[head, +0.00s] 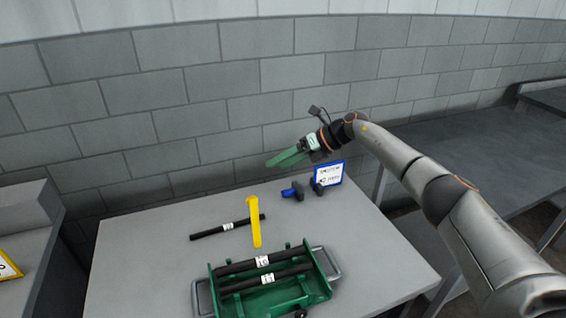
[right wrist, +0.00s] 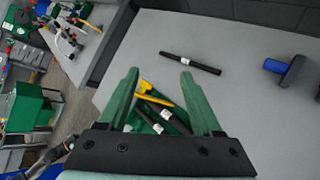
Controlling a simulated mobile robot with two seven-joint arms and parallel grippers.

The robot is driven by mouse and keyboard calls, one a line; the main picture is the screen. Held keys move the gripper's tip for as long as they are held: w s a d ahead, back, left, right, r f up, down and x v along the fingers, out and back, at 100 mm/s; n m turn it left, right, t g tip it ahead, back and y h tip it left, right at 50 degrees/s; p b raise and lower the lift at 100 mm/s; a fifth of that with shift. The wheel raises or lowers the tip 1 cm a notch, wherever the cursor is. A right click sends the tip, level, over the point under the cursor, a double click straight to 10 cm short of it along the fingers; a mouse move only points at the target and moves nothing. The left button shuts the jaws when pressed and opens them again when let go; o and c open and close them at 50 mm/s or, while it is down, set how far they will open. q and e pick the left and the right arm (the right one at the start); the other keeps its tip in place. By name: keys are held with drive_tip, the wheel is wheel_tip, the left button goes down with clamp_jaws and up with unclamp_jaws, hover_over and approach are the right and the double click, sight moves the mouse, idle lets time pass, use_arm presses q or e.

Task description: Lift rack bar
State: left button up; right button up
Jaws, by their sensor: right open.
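Two more black bars with white labels, a rear bar (head: 240,265) and a front bar (head: 280,277), lie in the green rack (head: 319,280). My right gripper (head: 272,162) is open and empty, above the back of the table and apart from the bars. In the right wrist view its fingers (right wrist: 160,78) stand wide, with the rack seen beyond and between them. My left gripper is not in view.
A yellow tool (head: 255,225) crosses near the loose bar, behind the rack. Blue and black objects (head: 293,192) stand at the back, by a blue-framed sign (head: 329,173). The table's left front (head: 130,285) is clear. A brick wall rises behind.

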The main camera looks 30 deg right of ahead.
drive_tip(key=b+v, duration=0.2)
drive_tip(key=v, duration=1)
drive_tip(key=shift+d+r, duration=0.15)
drive_tip(key=shift+s, duration=0.15)
